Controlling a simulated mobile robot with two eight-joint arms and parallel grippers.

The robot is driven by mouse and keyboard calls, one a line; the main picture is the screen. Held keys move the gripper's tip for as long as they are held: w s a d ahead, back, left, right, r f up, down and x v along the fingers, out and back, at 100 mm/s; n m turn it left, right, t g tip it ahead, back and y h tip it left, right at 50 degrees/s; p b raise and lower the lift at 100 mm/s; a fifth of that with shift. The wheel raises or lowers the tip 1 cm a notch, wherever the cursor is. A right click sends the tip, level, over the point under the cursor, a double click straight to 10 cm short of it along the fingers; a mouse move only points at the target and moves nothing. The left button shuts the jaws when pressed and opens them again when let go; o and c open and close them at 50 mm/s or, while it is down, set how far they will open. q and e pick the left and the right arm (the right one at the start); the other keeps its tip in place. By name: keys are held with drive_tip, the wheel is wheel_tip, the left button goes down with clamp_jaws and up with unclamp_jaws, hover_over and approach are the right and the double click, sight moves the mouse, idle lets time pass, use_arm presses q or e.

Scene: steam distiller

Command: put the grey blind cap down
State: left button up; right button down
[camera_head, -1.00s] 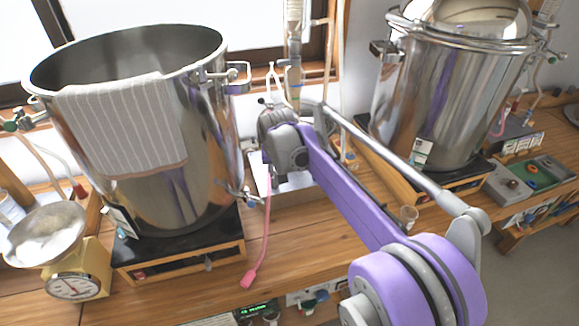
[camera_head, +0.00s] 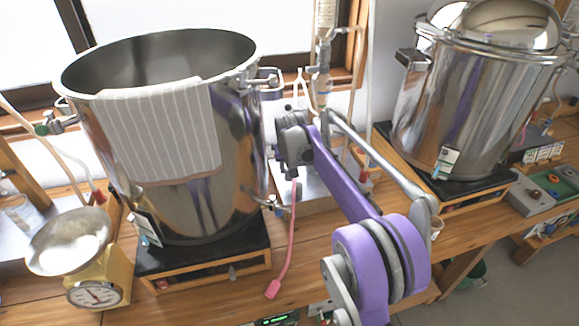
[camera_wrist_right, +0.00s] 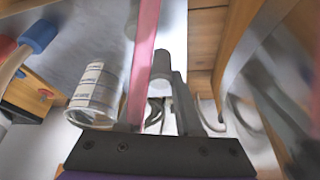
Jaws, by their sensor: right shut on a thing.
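My right gripper reaches away over the bench to the gap right of the open left pot in the head view. In the right wrist view, my right gripper (camera_wrist_right: 165,100) is shut on a small grey round-ended piece, which looks like the grey blind cap (camera_wrist_right: 164,72). The cap is held off the bench, as far as I can tell. A pink hose (camera_wrist_right: 143,60) runs close beside it. My left gripper is not in view.
The open steel pot (camera_head: 165,210) with a striped cloth (camera_head: 165,130) stands left of my arm. A lidded pot (camera_head: 440,110) stands right. A yellow scale (camera_head: 100,280) is at far left. Bare wood (camera_head: 320,235) shows between the pots.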

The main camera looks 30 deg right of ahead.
drive_tip(key=shift+w+d+f, duration=0.25)
drive_tip(key=shift+w+f, duration=0.05)
drive_tip(key=shift+w, duration=0.2)
drive_tip(key=shift+w+d+f, duration=0.2)
drive_tip(key=shift+w+f, duration=0.05)
drive_tip(key=shift+w, duration=0.25)
drive_tip(key=shift+w+d+f, duration=0.3)
drive_tip(key=shift+w+f, duration=0.25)
drive_tip(key=shift+w, duration=0.05)
drive_tip(key=shift+w+d+f, duration=0.3)
drive_tip(key=shift+w+f, duration=0.25)
drive_tip(key=shift+w, duration=0.05)
drive_tip(key=shift+f, duration=0.1)
drive_tip(key=c, duration=0.6)
unclamp_jaws()
drive_tip(key=v, duration=0.8)
